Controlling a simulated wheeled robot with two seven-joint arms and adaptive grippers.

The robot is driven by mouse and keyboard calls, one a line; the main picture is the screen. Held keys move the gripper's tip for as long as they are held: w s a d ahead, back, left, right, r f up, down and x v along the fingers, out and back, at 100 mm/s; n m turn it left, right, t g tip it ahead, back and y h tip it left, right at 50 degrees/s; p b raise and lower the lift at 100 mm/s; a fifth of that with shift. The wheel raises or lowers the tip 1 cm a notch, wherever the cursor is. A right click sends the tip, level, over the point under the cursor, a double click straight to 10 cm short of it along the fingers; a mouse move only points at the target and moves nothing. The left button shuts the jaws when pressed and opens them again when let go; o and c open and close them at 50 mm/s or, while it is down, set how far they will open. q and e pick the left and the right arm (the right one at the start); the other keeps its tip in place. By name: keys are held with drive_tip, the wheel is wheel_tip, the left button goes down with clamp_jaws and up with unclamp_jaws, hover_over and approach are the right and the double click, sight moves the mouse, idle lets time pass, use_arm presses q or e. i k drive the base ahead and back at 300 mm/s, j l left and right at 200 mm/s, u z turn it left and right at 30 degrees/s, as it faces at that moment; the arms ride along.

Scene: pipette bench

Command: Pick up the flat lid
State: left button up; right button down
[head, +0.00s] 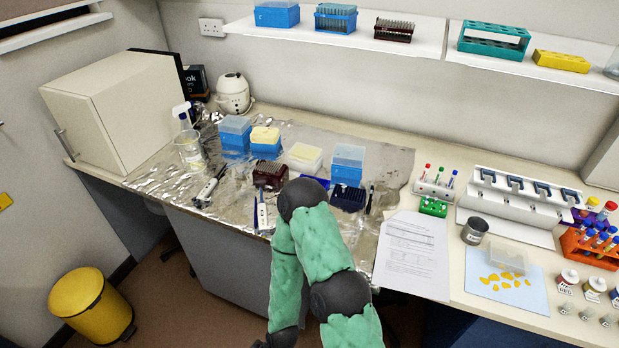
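I cannot tell for certain which thing is the flat lid. A clear, shallow lid-like piece (508,257) sits at the back of a pale blue mat (525,293) on the right. On the foil at the left, a blue box has a pale yellow top (265,134), and another box has a cream top (305,153). Blue boxes with clear covers (235,125) (348,154) stand either side of them. One of my arms, with green links and dark joints, rises at the front middle and bends back down. Neither gripper's fingers show.
Yellow pieces (505,281) lie on the mat, with a grey jar (474,231) to its left. A paper sheet (413,255) lies left of that. A dark red tip rack (270,175) and pipettes are on the foil. An orange tube rack (590,245) stands far right.

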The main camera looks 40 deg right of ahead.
sight(509, 258)
drive_tip(key=z, duration=3)
drive_tip(key=u, duration=1.95)
drive_tip(key=z, duration=0.6)
drive_tip(key=l+z, duration=0.3)
drive_tip(key=l, duration=0.15)
drive_tip(key=i+l+z, duration=0.1)
drive_tip(key=l+z, duration=0.25)
drive_tip(key=i+l+z, duration=0.1)
drive_tip(key=l+z, duration=0.2)
drive_tip(key=l, duration=0.2)
drive_tip(key=i+l, duration=0.25)
drive_tip(key=l, duration=0.1)
